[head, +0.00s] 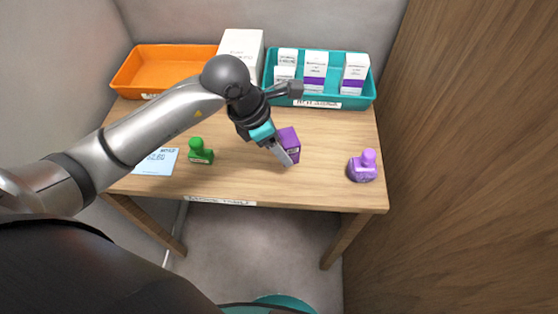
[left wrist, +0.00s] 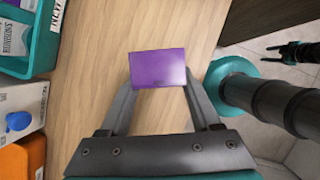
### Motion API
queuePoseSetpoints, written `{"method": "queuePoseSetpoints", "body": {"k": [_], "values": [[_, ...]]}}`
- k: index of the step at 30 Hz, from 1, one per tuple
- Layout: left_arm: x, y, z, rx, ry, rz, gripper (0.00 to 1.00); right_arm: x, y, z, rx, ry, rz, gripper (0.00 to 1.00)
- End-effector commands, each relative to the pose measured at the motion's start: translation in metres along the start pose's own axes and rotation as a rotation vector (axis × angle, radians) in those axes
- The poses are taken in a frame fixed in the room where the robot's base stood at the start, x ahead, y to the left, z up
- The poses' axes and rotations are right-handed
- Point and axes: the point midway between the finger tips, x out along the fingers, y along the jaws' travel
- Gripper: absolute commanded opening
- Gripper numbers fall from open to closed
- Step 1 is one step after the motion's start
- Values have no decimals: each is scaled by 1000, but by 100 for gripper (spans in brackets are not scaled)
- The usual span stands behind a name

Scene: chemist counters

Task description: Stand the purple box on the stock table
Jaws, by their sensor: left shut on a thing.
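The purple box (head: 291,141) is held over the right-of-middle part of the wooden table (head: 330,185), which has a label on its front edge. My left gripper (head: 284,152) is shut on the box, seen tilted in the head view. In the left wrist view the box's plain purple face (left wrist: 157,69) shows between the two fingertips (left wrist: 158,88). I cannot tell whether the box touches the tabletop. A dark pronged shape, apparently my right gripper (left wrist: 295,52), shows small at the upper right of the left wrist view; its jaw state is unclear.
An orange tray (head: 123,84), a white box (head: 240,48) and a teal tray (head: 369,97) with several boxes line the back. A green stamp-like object (head: 200,152) and blue card (head: 157,162) lie left, a purple stamp-like object (head: 363,167) right. A wooden wall (head: 470,150) bounds the right.

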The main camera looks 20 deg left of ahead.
Motion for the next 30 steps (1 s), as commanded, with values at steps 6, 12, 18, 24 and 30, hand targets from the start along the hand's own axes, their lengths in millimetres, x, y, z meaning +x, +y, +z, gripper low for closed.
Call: {"method": "queuePoseSetpoints", "body": {"k": [6, 12, 18, 24, 30], "values": [[18, 0, -7, 0, -1, -1, 11, 3, 0, 0, 0, 1, -1, 50], [42, -1, -18, -2, 1, -4, 11, 9, -1, 0, 0, 1, -1, 50], [56, 0, -23, 1, 0, 0, 11, 11, -2, 0, 0, 1, -2, 50], [56, 0, -23, 1, 0, 0, 11, 11, -2, 0, 0, 1, -3, 50], [57, 0, -24, 1, 0, 0, 76, 13, -2, 1, 0, 0, -3, 50]]}}
